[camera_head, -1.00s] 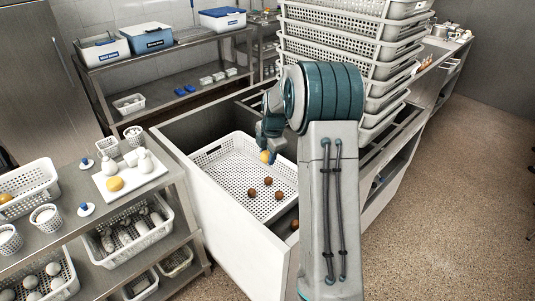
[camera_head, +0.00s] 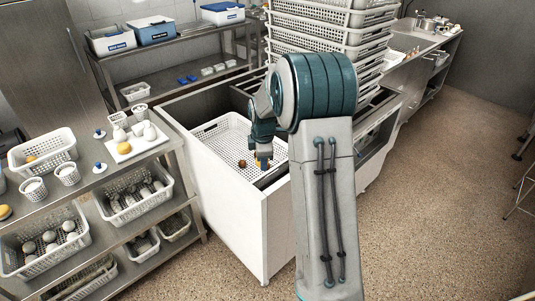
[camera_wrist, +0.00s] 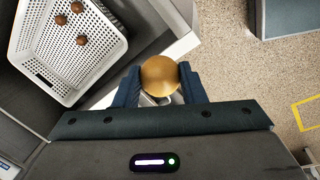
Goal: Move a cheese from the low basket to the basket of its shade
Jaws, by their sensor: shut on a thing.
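My gripper (camera_wrist: 160,88) is shut on a round golden-yellow cheese (camera_wrist: 159,75), held between its two dark fingers. In the head view my gripper (camera_head: 263,163) is over the near right part of the white bin, and only a small yellow part of the cheese shows. The low white perforated basket (camera_head: 208,135) lies inside the bin. It holds a few brown cheeses (camera_wrist: 77,7), up and left of my gripper in the wrist view. A white basket (camera_head: 60,140) on the left steel rack holds an orange-yellow cheese (camera_head: 31,158).
Lower rack baskets (camera_head: 120,218) hold pale and grey pieces. A white board (camera_head: 135,152) with white pieces and a yellow one lies on the rack top. Tall stacked baskets (camera_head: 325,40) stand behind my arm.

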